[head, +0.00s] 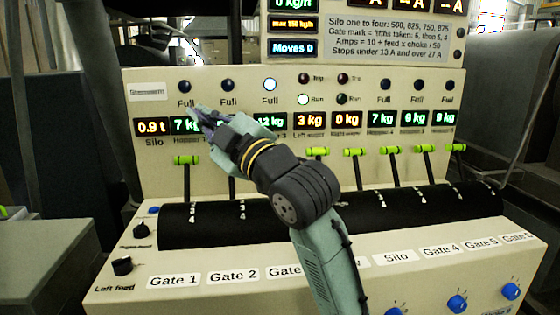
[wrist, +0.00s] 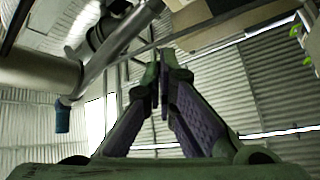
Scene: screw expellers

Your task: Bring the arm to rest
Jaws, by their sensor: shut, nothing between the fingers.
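My gripper (head: 200,120) is raised in front of the upper left part of the control panel in the head view. It covers part of the weight readouts near the second and third places. In the wrist view my gripper (wrist: 160,75) has its fingertips together, with nothing between them. Beyond the fingers the wrist view shows a corrugated wall and ducts. My arm reaches up from the bottom of the head view across the console and hides part of the Gate 3 label and a lever.
The console's sloped panel (head: 150,95) carries several lit readouts and lamps. Green-topped levers (head: 186,160) stand in a row along a black curved quadrant (head: 420,212). Knobs (head: 122,266) sit on the front ledge. A grey box (head: 45,260) stands at the left.

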